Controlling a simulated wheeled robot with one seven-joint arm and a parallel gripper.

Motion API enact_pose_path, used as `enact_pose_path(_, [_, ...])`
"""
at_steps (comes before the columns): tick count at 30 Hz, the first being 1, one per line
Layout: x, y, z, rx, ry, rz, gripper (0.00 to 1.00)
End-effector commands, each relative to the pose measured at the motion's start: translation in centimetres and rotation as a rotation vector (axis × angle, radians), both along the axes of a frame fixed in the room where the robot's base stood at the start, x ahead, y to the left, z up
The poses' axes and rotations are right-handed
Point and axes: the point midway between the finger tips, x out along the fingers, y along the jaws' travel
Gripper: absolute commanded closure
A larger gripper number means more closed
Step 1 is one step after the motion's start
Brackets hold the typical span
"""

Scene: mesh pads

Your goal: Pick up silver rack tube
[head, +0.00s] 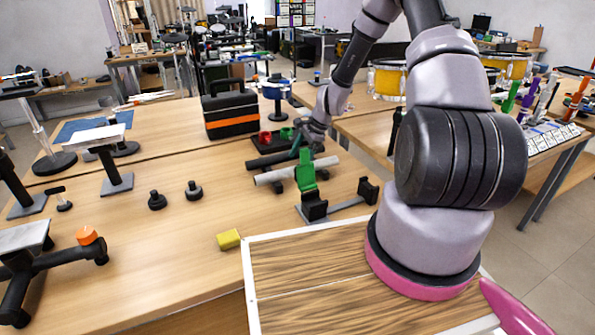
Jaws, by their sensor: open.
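The silver rack tube (272,177) lies nearly level on a low dark rack on the wooden table, near the picture's middle. A dark tube (268,160) lies roughly parallel just behind it. A green upright piece (305,172) stands in front of the silver tube and hides part of it. My gripper (301,147) is above the tubes, small and partly lost against the dark parts there. It is open. Its fingertips are hard to make out, and I cannot tell whether they touch the tube.
A black and orange toolbox (231,113) stands behind the rack to the left. Red and green cups (265,138) sit close behind the tubes. A black bracket (314,207) stands in front. A yellow block (228,239) lies front left.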

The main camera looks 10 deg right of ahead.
Motion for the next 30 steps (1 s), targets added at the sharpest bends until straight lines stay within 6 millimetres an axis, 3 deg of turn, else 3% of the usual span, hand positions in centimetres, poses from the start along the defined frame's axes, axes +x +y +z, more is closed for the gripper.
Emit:
enact_pose_path(10, [0.8,1.7,-4.1,0.001,0.001,0.000,0.19])
enact_pose_path(19, [0.9,2.0,-4.7,-0.001,-0.001,-0.001,0.19])
enact_pose_path(20, [0.9,2.0,-4.7,-0.001,0.000,0.000,0.22])
enact_pose_path(26, [0.9,2.0,-4.7,-0.001,0.000,0.000,0.99])
enact_pose_path(30, [1.0,2.0,-4.7,0.000,-0.001,0.000,1.00])
